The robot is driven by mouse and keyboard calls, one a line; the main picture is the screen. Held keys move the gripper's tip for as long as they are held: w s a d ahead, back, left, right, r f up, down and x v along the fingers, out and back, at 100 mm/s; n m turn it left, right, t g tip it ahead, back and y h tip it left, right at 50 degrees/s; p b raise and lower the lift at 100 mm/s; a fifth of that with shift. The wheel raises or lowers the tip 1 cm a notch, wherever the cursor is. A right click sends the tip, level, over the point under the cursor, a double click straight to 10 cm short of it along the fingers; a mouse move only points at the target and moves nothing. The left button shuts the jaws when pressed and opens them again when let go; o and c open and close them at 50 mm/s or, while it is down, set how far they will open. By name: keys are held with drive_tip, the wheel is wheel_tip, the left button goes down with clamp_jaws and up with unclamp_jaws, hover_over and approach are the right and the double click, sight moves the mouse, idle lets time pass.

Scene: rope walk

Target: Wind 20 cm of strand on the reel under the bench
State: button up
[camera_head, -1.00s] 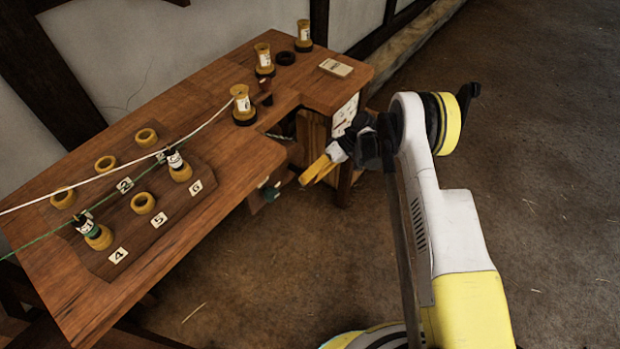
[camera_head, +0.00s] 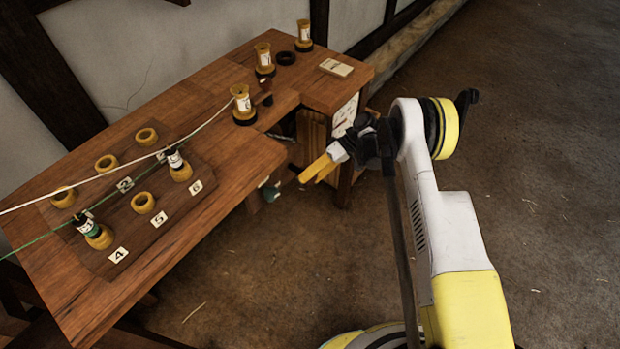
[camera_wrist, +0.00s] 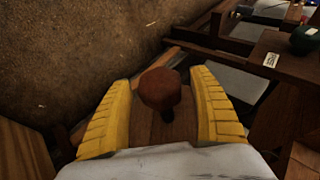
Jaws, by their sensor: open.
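My gripper (camera_head: 310,172) is open at the bench's notched right side, below the top. In the wrist view its yellow fingers (camera_wrist: 162,88) stand on either side of a reddish-brown round knob (camera_wrist: 160,90); I cannot tell whether they touch it. The reel under the bench is not clearly visible. A dark green rounded part (camera_head: 270,193) hangs under the bench edge; a similar one shows in the wrist view (camera_wrist: 304,40) by a pale label (camera_wrist: 271,60). A white strand (camera_head: 110,180) and a green strand (camera_head: 45,236) cross the bench top (camera_head: 225,160).
Bobbins stand along the back: one at the notch (camera_head: 243,104), others behind (camera_head: 264,60). A numbered board (camera_head: 160,222) holds yellow rings and two dark-topped bobbins. A pale block (camera_head: 336,68) lies at the far right. The floor (camera_head: 560,200) at right is open.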

drive_tip(key=v, duration=1.2)
drive_tip(key=s+d+r+m+t+h, duration=0.1)
drive_tip(key=s+r+m+t, duration=0.15)
drive_tip(key=r, duration=0.55)
drive_tip(key=s+d+r+m+t+h, duration=0.1)
drive_tip(key=s+r+h, duration=0.15)
drive_tip(key=r, duration=0.65)
drive_tip(key=s+d+r+m+t+h, duration=0.1)
drive_tip(key=s+r+m, duration=0.15)
drive_tip(key=r, duration=0.55)
drive_tip(key=s+d+r+m+t+h, duration=0.1)
drive_tip(key=s+d+r+t+h, duration=0.1)
drive_tip(key=s, duration=0.9)
drive_tip(key=s+d+r+m+t+h, duration=0.1)
drive_tip(key=s+d+t, duration=0.3)
drive_tip(key=s, duration=0.7)
drive_tip(key=shift+s+d+r+m+h, duration=0.3)
drive_tip(key=shift+s+d+r+h, duration=0.1)
drive_tip(key=shift+h, duration=0.35)
